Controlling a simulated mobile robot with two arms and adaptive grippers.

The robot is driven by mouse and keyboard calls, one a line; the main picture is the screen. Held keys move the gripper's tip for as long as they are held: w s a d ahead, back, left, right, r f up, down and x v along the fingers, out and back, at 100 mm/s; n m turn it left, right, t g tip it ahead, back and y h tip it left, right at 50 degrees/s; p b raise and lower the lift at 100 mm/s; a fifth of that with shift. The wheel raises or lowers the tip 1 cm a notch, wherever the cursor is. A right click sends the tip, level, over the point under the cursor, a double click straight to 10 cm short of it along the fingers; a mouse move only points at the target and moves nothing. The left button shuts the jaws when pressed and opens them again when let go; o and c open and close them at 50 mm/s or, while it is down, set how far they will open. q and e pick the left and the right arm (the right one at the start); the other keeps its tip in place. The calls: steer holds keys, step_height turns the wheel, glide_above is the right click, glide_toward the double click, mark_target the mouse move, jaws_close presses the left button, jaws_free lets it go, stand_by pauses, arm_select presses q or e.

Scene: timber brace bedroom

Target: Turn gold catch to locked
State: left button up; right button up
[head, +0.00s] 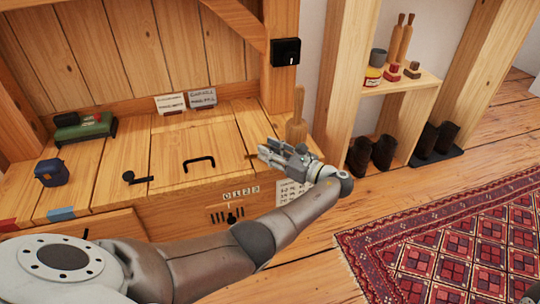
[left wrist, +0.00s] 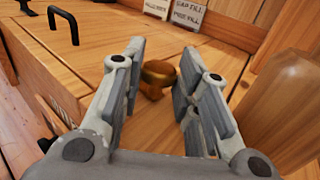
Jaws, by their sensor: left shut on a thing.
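The gold catch (left wrist: 157,76) is a small rounded brass-coloured piece on the wooden bench top. In the left wrist view it sits between the two finger pads, near their tips. My left gripper (head: 268,153) reaches over the right end of the bench from the front and is shut on the catch, with the fingers still a catch's width apart. In the head view the fingers mostly hide the catch, so its turn position cannot be read there.
A black handle (head: 199,161) and a black latch (head: 137,179) are on the bench lid. A wooden peg-shaped piece (head: 297,112) stands close beside the gripper. Two paper labels (head: 186,101) lean at the back. A shelf (head: 400,82) stands to the right, beyond the bench.

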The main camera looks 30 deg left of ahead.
arm_select(q)
steer(key=shift+r+g, duration=0.1)
steer(key=shift+g, duration=0.2)
steer(key=o, duration=1)
steer(key=shift+a, duration=0.1)
steer(key=shift+c, duration=0.2)
steer(key=d, duration=1.2)
steer(key=shift+s, duration=0.25)
steer(key=shift+o, duration=0.2)
